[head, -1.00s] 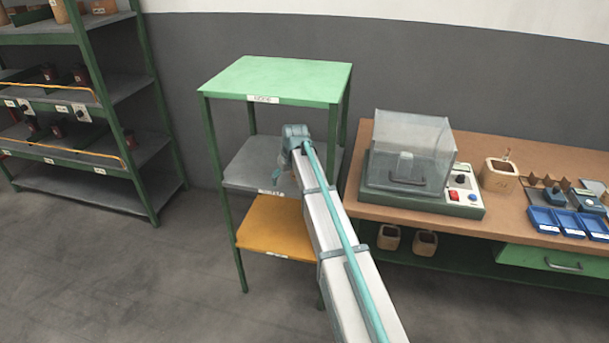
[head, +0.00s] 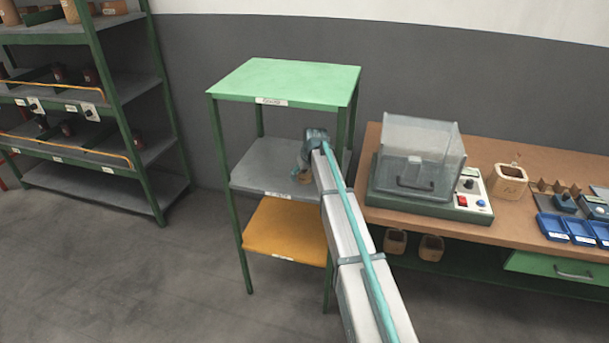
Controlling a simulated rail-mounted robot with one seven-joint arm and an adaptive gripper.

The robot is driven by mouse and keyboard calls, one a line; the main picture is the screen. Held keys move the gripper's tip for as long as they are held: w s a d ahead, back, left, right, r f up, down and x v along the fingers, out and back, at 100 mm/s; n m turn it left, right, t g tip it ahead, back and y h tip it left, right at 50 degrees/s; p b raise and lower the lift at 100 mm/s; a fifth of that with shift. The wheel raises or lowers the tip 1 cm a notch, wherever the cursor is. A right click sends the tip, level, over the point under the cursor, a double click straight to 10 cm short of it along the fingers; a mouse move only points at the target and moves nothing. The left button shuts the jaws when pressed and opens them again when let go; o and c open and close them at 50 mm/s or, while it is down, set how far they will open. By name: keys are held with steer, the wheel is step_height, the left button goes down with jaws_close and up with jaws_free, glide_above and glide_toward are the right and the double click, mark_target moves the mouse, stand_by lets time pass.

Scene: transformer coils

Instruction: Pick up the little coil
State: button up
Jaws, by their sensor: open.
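A small brown piece (head: 305,177), which may be the little coil, shows on or just above the grey middle shelf (head: 262,165) of the green stand. It is too small to tell its shape. My gripper (head: 302,168) is at the end of my long arm, over that shelf's right part and right at the brown piece. Its fingers are tiny and partly hidden by the wrist. It is open, and I cannot tell whether it touches the piece.
The stand's green top (head: 290,78) lies above my gripper, and a yellow shelf (head: 285,232) lies below. Its posts are close to my arm. Loaded shelving (head: 100,188) stands left.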

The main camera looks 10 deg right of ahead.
steer(key=shift+f, duration=0.1)
steer(key=c, duration=1.1)
steer(key=shift+c, duration=1.2)
